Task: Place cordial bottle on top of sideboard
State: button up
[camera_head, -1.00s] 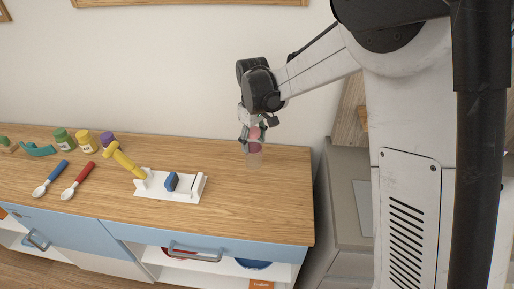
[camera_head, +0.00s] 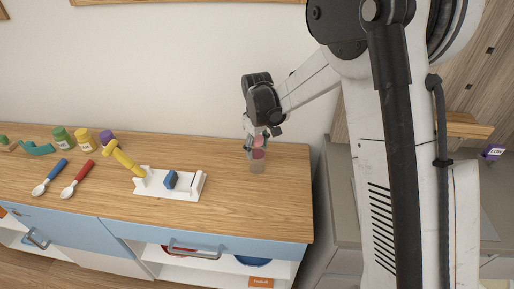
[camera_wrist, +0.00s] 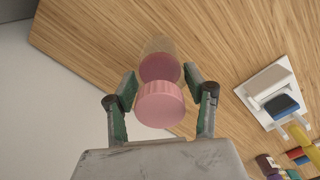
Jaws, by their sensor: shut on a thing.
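The cordial bottle (camera_head: 257,165) is a small clear bottle with pink contents and a pink cap. It is upright, at the right part of the wooden sideboard top (camera_head: 225,213). My gripper (camera_head: 258,146) comes from above and is shut on the bottle near its cap. In the wrist view the pink cap (camera_wrist: 160,104) lies between the two green-grey fingers of my gripper (camera_wrist: 160,82), with the clear body beyond it. The base of the bottle is at or just above the wood; I cannot tell whether it touches.
A white stand with a blue block (camera_head: 170,181) and a yellow hammer (camera_head: 124,158) lie left of the bottle. Red (camera_head: 77,180) and blue (camera_head: 50,179) spoons and several small jars are farther left. A grey counter (camera_head: 343,215) stands right, past a gap. Wood around the bottle is clear.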

jog(key=o, duration=1.3)
jog(key=shift+r, duration=0.15)
